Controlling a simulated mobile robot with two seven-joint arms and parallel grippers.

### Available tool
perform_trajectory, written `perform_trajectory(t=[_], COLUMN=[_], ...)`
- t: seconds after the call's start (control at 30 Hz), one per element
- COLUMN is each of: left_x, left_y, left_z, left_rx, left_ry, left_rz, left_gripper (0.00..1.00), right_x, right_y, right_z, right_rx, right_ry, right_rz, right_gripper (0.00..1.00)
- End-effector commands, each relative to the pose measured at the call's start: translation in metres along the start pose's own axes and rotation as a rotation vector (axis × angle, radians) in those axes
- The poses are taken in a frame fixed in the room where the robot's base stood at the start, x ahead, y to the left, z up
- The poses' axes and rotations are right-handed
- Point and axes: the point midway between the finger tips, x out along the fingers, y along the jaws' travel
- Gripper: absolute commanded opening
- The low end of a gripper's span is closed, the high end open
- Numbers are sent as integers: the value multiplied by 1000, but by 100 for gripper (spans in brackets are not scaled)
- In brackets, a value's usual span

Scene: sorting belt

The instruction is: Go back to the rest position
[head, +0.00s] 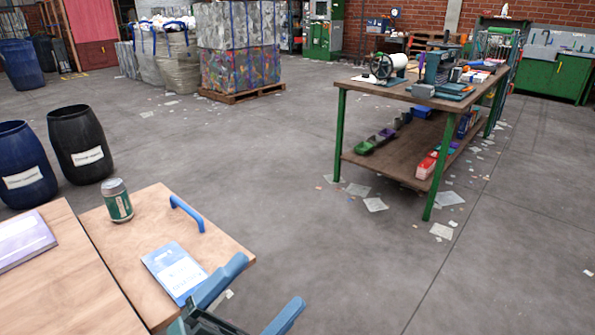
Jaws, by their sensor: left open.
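My left gripper (268,282) shows at the bottom of the head view, its two blue fingers spread apart. Nothing is between them. It is at the near right corner of a wooden table (150,222), and one finger overlaps the table edge in the picture. A green and silver can (117,201) stands upright on the table. A blue curved handle-like piece (186,213) is near the far right edge. A flat blue and white packet (174,271) lies close to the left of the gripper. My right gripper is not in view.
A purple and white packet (24,240) lies at the left on a wooden surface. A blue barrel (22,163) and a black barrel (80,144) stand behind the table. A green-legged workbench (397,91) with tools stands at the right. The floor between is mostly open, with scattered paper scraps.

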Motion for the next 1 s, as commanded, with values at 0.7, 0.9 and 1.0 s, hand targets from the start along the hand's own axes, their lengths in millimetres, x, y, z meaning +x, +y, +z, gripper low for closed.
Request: perform_trajectory(t=[0.7, 0.9, 1.0], left_x=[-180, -174, -170], left_y=[83, 76, 71], left_z=[40, 40, 39], left_rx=[-1249, -1235, -1228], left_ry=[-1150, -1200, -1231], left_rz=[-15, 29, 55], left_gripper=[100, 100, 100], right_x=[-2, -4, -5], right_y=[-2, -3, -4], right_z=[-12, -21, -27], right_rx=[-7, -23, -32], right_ry=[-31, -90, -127], right_rz=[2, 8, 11], right_gripper=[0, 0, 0])
